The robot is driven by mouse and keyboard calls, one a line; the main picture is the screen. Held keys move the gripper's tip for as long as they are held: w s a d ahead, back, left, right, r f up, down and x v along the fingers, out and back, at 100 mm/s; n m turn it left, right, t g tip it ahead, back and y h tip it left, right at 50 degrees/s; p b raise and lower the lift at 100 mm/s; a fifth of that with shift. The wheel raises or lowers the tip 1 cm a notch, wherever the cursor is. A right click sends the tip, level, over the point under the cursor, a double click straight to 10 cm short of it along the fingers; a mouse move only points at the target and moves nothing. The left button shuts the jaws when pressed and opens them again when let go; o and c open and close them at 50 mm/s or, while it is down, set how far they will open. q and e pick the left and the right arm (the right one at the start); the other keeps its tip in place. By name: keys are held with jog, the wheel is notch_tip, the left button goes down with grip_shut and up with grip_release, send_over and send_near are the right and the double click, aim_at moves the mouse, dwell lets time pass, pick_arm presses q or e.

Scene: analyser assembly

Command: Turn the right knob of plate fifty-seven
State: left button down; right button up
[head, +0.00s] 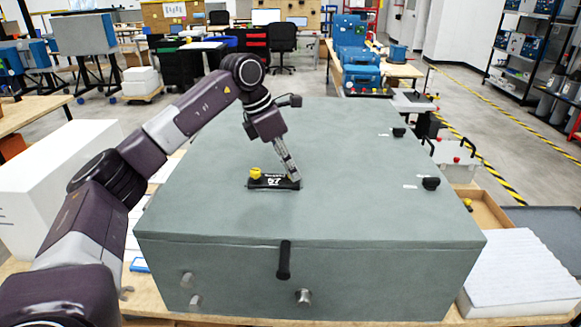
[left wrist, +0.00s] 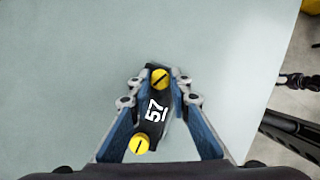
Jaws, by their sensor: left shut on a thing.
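Plate fifty-seven (head: 270,184) is a small black plate with white digits on top of the large grey-green case. In the left wrist view the digits 57 on the plate (left wrist: 153,112) read upward. It has a yellow slotted knob at each end. The right knob (left wrist: 160,78) is between my left fingertips (left wrist: 160,85), which are shut on it. In the head view my left gripper (head: 293,178) comes down on the plate's right end and hides this knob. The other knob (left wrist: 139,145) stands free nearer the wrist, and shows in the head view (head: 255,173). My right gripper is out of view.
The case top (head: 340,215) is mostly clear. Two black knobs (head: 431,183) (head: 399,132) stand near its right edge. A black handle (head: 284,260) and a silver knob (head: 303,297) are on the front. A white block (head: 520,270) lies at the right.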

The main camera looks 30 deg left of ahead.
pick_arm(q)
jog(key=n+y, duration=0.1)
jog(key=n, duration=0.4)
jog(key=shift+d+t+y, duration=0.1)
jog(key=shift+t+y, duration=0.3)
jog(key=c, duration=1.8)
grip_release()
jog(key=shift+o, duration=0.2)
jog(key=shift+s+r, duration=0.2)
jog(key=shift+r, duration=0.35)
jog(key=v, duration=1.1)
